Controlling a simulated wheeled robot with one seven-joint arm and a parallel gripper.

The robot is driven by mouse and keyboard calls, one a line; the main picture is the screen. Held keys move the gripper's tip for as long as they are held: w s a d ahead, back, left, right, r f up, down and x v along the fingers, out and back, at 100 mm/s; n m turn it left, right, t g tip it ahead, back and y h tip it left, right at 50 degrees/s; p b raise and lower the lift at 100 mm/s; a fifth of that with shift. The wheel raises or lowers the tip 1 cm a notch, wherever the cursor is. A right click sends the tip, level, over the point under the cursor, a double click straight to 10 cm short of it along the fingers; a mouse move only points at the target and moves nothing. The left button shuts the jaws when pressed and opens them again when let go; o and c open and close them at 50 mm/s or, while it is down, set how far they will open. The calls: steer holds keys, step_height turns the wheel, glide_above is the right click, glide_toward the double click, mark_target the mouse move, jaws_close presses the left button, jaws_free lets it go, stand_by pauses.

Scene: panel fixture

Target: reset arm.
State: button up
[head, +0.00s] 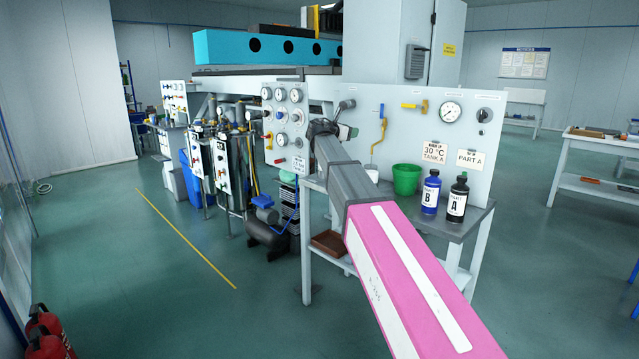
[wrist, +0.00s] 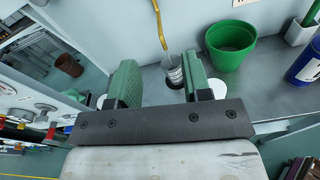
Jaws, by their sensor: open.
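My gripper (wrist: 160,66) shows in the wrist view with its two green fingers spread wide apart. A small clear cup with markings (wrist: 173,70) appears in the gap near the right finger, standing beyond the fingers on the grey bench. I cannot tell the exact distance, but no grip on it shows. In the head view my pink and grey arm stretches forward to the panel. My gripper is mostly hidden there behind the wrist, with a bit of green finger showing in front of the panel.
A green bucket (head: 406,179), blue bottle B (head: 430,193) and black bottle A (head: 457,199) stand on the bench to the right of the arm. A yellow pipe (head: 380,132), valves and gauges (head: 451,110) stick out from the panel (head: 385,100).

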steer(key=s+d+f+m+g+y, duration=0.2)
steer(key=s+d+f+m, duration=0.3)
steer(key=f, duration=0.6)
steer(key=s+d+f+m+g+y, duration=0.1)
steer(key=s+f+m+g, duration=0.15)
steer(key=s+f, duration=0.65)
steer(key=s+d+f+m+g+y, duration=0.25)
steer(key=f+m, duration=0.25)
steer(key=f, duration=0.8)
steer(key=s+f+m+g+y, duration=0.2)
steer(key=s+f+m, duration=0.4)
steer(key=s+f, duration=0.3)
steer(key=s+f+m+g+y, duration=0.2)
steer(key=s+f+m+y, duration=0.2)
steer(key=s, duration=1.2)
step_height(320, 180, down, 5)
steer(key=a+m, duration=0.1)
steer(key=m, duration=0.2)
steer(key=shift+g, duration=0.4)
steer(key=shift+d, duration=0.1)
